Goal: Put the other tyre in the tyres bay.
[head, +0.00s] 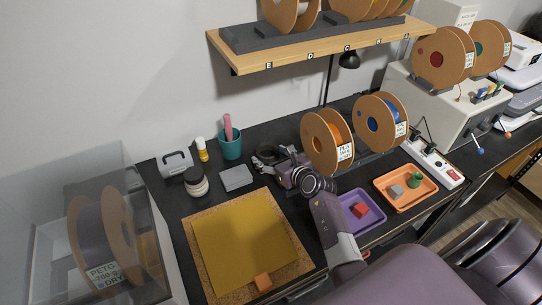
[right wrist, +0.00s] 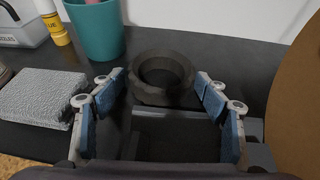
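A black ring-shaped tyre (right wrist: 163,76) lies on the dark worktop, ahead of and between the fingertips of my right gripper (right wrist: 161,88). The blue-padded fingers stand apart, with a gap to the tyre on both sides visible in the right wrist view. In the head view the tyre (head: 265,154) is small and dark, partly hidden by my right gripper (head: 276,163), which reaches in from the lower right. I cannot tell whether it is one tyre or two stacked. I cannot make out a tyres bay. My left gripper is out of view.
A grey textured block (right wrist: 42,97) and a teal cup (head: 230,146) stand close by. Spools (head: 327,142) rise to the right. A purple tray (head: 377,224) and an orange tray (head: 428,197) hold small parts. A cork-edged board (head: 197,279) lies in front. The shelf (head: 300,53) overhangs the back.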

